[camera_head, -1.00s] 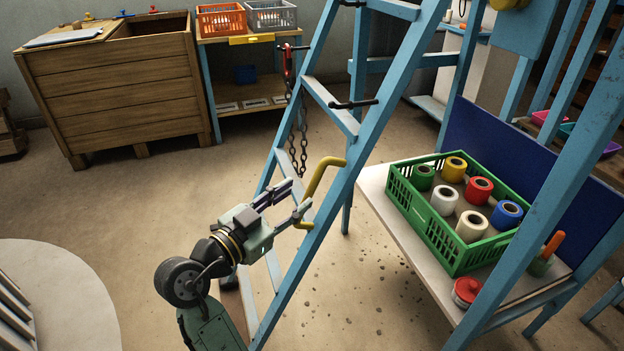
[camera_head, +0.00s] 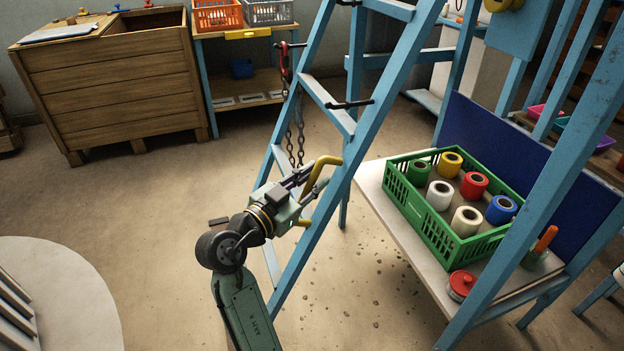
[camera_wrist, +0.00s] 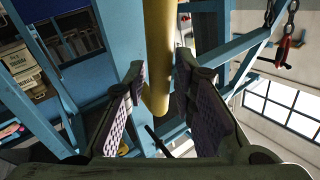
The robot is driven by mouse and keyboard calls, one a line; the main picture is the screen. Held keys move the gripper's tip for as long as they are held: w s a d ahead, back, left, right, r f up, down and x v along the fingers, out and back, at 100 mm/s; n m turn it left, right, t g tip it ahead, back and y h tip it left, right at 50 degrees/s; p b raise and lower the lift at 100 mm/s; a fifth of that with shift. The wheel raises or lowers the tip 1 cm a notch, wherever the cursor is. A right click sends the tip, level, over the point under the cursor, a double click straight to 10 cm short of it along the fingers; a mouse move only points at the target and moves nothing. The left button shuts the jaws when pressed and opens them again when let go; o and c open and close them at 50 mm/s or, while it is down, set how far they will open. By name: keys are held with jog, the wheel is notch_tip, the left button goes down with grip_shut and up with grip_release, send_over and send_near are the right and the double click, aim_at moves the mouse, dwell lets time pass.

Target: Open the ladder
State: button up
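The blue ladder (camera_head: 349,150) stands in the middle of the head view, with rungs and black pegs on its rails. A yellow bent handle (camera_head: 324,163) sticks out from its near rail. My gripper (camera_head: 306,181) is at this handle. In the wrist view the yellow handle (camera_wrist: 158,60) runs down between the two padded fingers of my gripper (camera_wrist: 160,92). The fingers are apart, with a visible gap on the right side of the handle. A chain (camera_head: 295,130) with a red hook (camera_head: 284,62) hangs at the ladder's left side; the red hook also shows in the wrist view (camera_wrist: 282,50).
A green crate (camera_head: 440,222) of tape rolls sits on a low shelf (camera_head: 388,220) right of the ladder. A wooden bin (camera_head: 110,80) and a shelf with orange (camera_head: 216,17) and grey crates (camera_head: 268,12) stand behind. A pale round table (camera_head: 70,300) is front left. The floor between is clear.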

grip_shut()
dwell(0.4)
jog(key=shift+w, duration=0.1)
